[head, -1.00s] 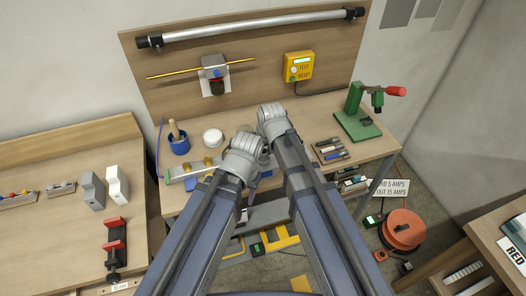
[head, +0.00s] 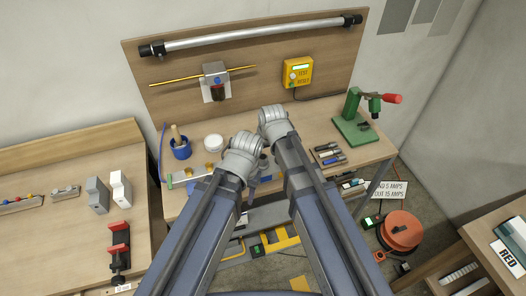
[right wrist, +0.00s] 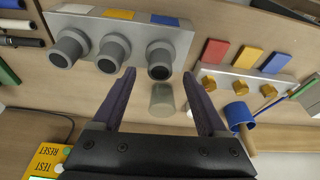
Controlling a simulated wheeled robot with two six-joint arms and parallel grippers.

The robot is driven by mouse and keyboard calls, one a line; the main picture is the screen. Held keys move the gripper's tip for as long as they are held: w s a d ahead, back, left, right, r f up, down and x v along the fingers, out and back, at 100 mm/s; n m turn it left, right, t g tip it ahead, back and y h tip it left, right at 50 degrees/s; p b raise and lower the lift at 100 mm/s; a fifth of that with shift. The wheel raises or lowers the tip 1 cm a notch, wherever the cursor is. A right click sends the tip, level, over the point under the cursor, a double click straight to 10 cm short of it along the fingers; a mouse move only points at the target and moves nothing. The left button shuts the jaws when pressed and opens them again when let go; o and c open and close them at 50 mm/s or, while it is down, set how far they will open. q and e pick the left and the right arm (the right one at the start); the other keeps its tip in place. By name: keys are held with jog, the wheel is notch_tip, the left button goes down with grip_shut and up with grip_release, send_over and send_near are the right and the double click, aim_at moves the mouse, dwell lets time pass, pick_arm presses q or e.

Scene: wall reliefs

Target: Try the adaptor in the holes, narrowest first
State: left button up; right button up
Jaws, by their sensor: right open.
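My right gripper (right wrist: 159,73) is open in the right wrist view, its two dark fingers spread apart. A short grey-beige cylinder (right wrist: 162,100), probably the adaptor, is between the fingers with a gap on both sides. Just beyond the fingertips is a pale block with three round grey sockets: one by the white tag (right wrist: 66,50), one by the yellow tag (right wrist: 114,52), one by the blue tag (right wrist: 161,60). The blue-tagged socket shows a dark opening in line with the gripper. In the head view my arms hide this block, and the left gripper is not seen.
A rack with brass hex fittings (right wrist: 247,85) stands beside the block. A blue pot (head: 181,148) with a brush and a white tub (head: 213,142) are at the bench's left. A yellow tester (head: 297,72) hangs behind. A green press (head: 353,120) stands at right.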

aim_at(265, 168)
pick_arm(q)
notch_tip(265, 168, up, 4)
jog(key=p, duration=0.3)
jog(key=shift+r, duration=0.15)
pick_arm(e)
jog(key=v, duration=0.4)
jog(key=shift+r, duration=0.2)
jog(key=shift+s, duration=0.1)
